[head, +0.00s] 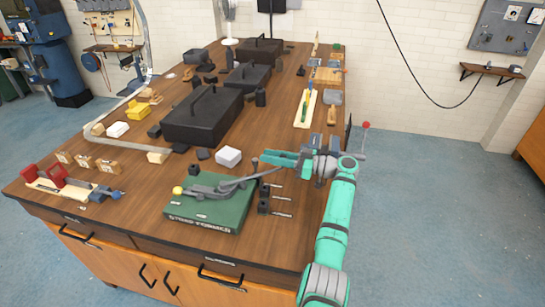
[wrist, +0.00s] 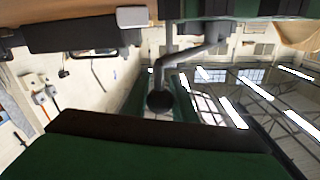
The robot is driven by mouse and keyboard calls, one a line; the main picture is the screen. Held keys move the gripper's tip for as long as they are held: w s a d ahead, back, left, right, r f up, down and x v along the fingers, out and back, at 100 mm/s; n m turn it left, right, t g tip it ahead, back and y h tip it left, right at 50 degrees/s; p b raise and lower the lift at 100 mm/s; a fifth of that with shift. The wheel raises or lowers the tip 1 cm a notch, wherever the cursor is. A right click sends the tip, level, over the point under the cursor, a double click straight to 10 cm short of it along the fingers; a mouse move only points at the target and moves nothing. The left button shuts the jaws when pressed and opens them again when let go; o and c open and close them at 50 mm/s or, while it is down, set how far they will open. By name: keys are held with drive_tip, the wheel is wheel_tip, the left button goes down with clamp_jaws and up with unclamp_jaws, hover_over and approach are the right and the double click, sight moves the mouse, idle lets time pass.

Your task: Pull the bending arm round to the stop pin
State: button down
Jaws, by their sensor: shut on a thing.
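A green bending block (head: 215,215) with lettering on its front sits near the front edge of the bench. A grey bending arm (head: 228,184) lies across its top, reaching right and up to an upright dark handle (head: 255,166). A yellow knob (head: 178,190) sits at the block's left. My gripper (head: 262,160) reaches in from the right, shut on the handle at the arm's end. In the wrist view a dark round knob (wrist: 160,101) on a bent grey rod (wrist: 185,55) shows between my fingers. I cannot make out the stop pin.
A white block (head: 228,156) stands just behind the bending block. Black blocks with pins (head: 265,198) stand to its right, below my gripper. A large black toolbox (head: 203,115) is farther back. Red clamps (head: 60,180) and small wooden blocks lie left.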

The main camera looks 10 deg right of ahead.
drive_tip(key=c, duration=1.5)
unclamp_jaws()
drive_tip(key=shift+a, duration=0.15)
drive_tip(key=shift+o, duration=0.2)
drive_tip(key=v, duration=1)
drive_tip(key=shift+s+d, duration=0.15)
drive_tip(key=shift+d, duration=0.25)
drive_tip(key=shift+f, duration=0.1)
